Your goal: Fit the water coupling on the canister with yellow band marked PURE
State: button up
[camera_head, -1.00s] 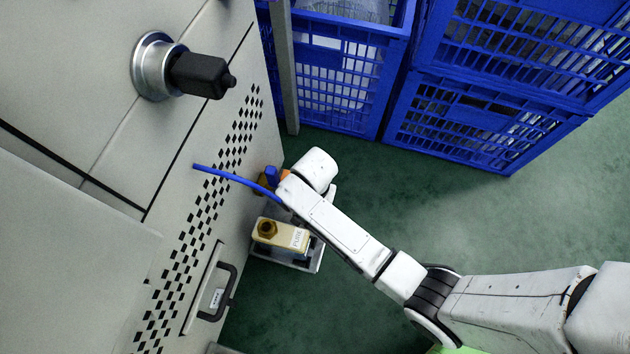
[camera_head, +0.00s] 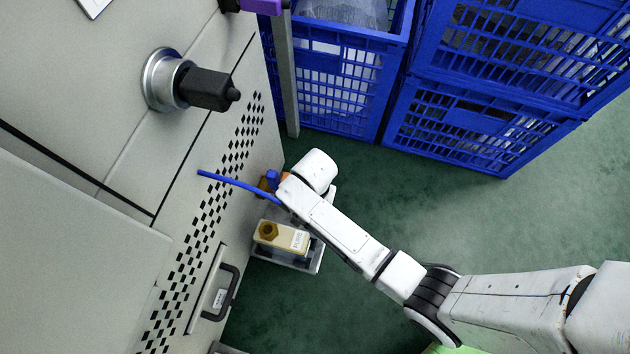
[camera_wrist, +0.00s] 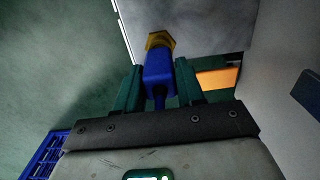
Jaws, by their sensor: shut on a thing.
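The blue coupling (camera_wrist: 158,75) is held between the two green fingers of my gripper (camera_wrist: 160,88) in the wrist view. A brass hexagonal piece (camera_wrist: 159,40) sits at its far end; whether that belongs to the coupling or to a neck under it, I cannot tell. In the head view the coupling (camera_head: 272,179) shows beside my wrist, with a blue hose (camera_head: 235,183) running left from it. A cream canister (camera_head: 282,238) with a brass cap (camera_head: 268,230) and a blurred label stands nearer the camera. My arm hides most of what lies behind it.
A grey cabinet (camera_head: 90,150) with a black-gripped knob (camera_head: 205,88) and a handle (camera_head: 228,293) stands on the left. Blue crates (camera_head: 480,120) are stacked at the back. An orange piece (camera_wrist: 217,77) lies right of my fingers. Green floor (camera_head: 400,210) is open on the right.

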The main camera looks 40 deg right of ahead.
jog(key=shift+r+p, duration=0.8)
jog(key=shift+p, duration=0.15)
notch_tip(320, 180, up, 2)
jog(key=shift+r+p, duration=0.1)
jog(key=shift+p, duration=1.15)
jog(key=shift+w, duration=0.1)
